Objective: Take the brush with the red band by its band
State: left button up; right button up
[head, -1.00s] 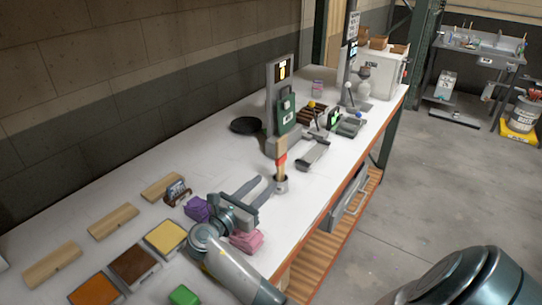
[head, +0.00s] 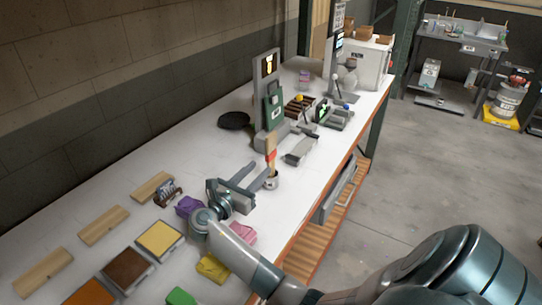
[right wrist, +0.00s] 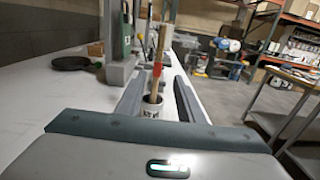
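In the right wrist view the brush's red band (right wrist: 157,70) shows above the cup (right wrist: 151,107), between my two fingers. My right gripper (head: 258,174) is open, its fingers pointing at the brush and cup. In the right wrist view the fingers (right wrist: 157,95) stand apart on both sides of the cup, and nothing appears gripped. My left gripper is not in view.
A grey stand with a green panel (head: 274,104) and a grey tray (head: 301,150) stand behind the brush. Purple (head: 187,206) and pink cloths (head: 242,233) lie beside my right gripper. Colour trays (head: 160,239) and wooden blocks (head: 104,225) lie at left.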

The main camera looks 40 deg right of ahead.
aim_at(268, 159)
jog(key=p+x, duration=0.2)
jog(key=x, duration=0.5)
jog(key=shift+w+d, duration=0.2)
jog(key=shift+d, duration=0.3)
jog(key=shift+w+d+r+p, duration=0.1)
jog(key=shift+w+d+p, duration=0.1)
jog(key=shift+d+p, duration=0.3)
jog(key=p+x, duration=0.1)
jog(key=x, duration=0.1)
jog(key=shift+w+d+p, duration=0.25)
jog(key=shift+d+p, duration=0.05)
jog(key=shift+p, duration=0.1)
jog(key=shift+w+d, duration=0.2)
jog(key=shift+d, duration=0.45)
jog(key=shift+c, duration=0.3)
grip_shut()
